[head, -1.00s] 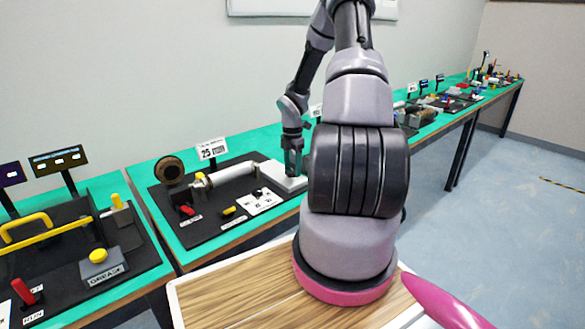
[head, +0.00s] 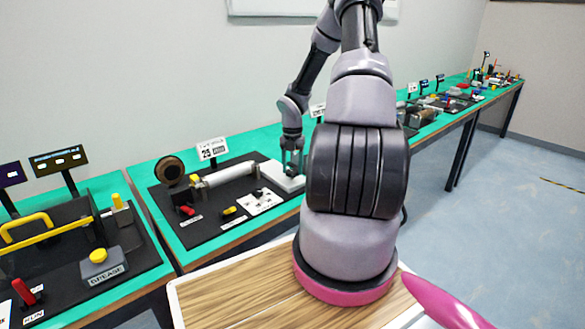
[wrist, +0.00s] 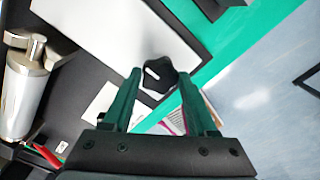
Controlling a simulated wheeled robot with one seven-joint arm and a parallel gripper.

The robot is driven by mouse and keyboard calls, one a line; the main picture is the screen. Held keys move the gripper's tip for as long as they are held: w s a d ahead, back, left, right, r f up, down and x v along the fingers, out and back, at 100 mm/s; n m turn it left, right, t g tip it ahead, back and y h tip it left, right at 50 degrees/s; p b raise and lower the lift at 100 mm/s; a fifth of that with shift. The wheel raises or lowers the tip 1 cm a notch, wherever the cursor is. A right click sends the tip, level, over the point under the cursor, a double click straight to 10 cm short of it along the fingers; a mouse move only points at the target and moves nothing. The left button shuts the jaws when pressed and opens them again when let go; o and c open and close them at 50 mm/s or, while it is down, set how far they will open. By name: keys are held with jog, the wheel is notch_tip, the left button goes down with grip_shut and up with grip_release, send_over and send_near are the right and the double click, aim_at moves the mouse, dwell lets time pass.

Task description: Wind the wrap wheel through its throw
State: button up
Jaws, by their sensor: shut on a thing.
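A black many-sided knob (wrist: 158,75) with a white mark shows between my fingers in the wrist view. It is the likely wrap wheel, but no label on it can be read. My gripper (wrist: 160,78) is shut on this knob, one finger on each side. In the head view my gripper (head: 292,170) points down at the right end of the station, over the pale block (head: 281,178). The knob is too small and covered to make out clearly there.
The station's dark panel (head: 200,228) carries a white roller (head: 230,174), a brown disc (head: 169,168), a red lever (head: 187,211) and a yellow switch (head: 229,211). A sign (head: 212,148) stands behind. A grease station (head: 100,268) is at the left; other stations line the right bench.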

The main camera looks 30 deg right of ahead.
aim_at(292, 171)
dwell(0.4)
jog(key=o, duration=1.4)
jog(key=shift+c, duration=0.2)
notch_tip(292, 171, up, 11)
jog(key=shift+f, duration=0.1)
